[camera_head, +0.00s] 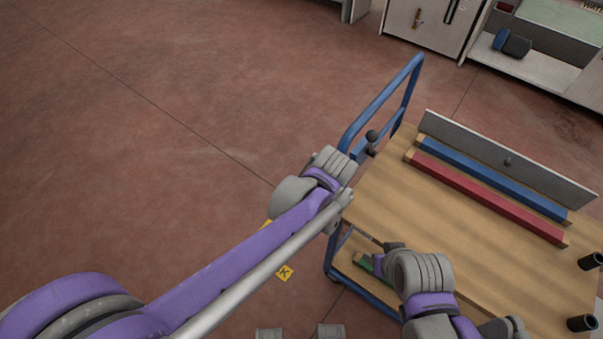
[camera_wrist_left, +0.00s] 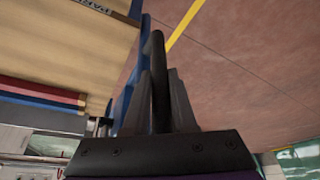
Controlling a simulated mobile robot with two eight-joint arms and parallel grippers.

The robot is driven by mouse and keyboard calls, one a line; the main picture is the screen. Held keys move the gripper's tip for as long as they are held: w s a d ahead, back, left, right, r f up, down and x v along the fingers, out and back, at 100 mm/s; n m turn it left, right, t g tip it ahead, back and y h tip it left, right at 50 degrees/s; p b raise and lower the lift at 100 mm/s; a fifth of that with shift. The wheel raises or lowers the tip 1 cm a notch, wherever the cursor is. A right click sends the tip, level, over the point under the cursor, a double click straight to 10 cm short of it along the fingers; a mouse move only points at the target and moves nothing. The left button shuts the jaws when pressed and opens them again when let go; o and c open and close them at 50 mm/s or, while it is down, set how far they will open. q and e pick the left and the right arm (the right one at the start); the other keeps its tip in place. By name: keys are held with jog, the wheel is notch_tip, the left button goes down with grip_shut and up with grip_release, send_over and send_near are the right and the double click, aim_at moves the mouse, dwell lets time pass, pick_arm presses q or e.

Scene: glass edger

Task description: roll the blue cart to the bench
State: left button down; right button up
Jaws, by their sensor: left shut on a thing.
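The blue cart (camera_head: 384,99) stands at the right of the head view, with a wooden top deck (camera_head: 400,205) and a lower shelf. Its blue push frame rises at the far left end. My left gripper (camera_head: 369,148) is at that end, by a dark knobbed grip (camera_head: 372,136). In the left wrist view my left gripper (camera_wrist_left: 158,100) is shut on this dark bar (camera_wrist_left: 157,60), beside the blue frame (camera_wrist_left: 128,92). My right gripper (camera_head: 388,250) is near the cart's near-left edge; its fingers are not clear. The bench (camera_head: 540,73) is at the top right.
Blue (camera_head: 490,178) and red (camera_head: 485,198) bars lie on the deck beside a grey upright panel (camera_head: 510,160). Black posts (camera_head: 582,323) stand at its right end. A grey cabinet (camera_head: 425,25) stands at the back. Floor (camera_head: 150,130) to the left is clear.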

pick_arm(q)
jog(key=s+d, duration=0.4)
jog(key=d, duration=0.2)
jog(key=shift+s, duration=0.35)
jog(key=c, duration=1.1)
grip_release()
jog(key=o, duration=0.4)
jog(key=shift+s+d, duration=0.1)
jog(key=shift+d, duration=0.05)
jog(key=v, duration=1.1)
jog(key=shift+p, duration=0.4)
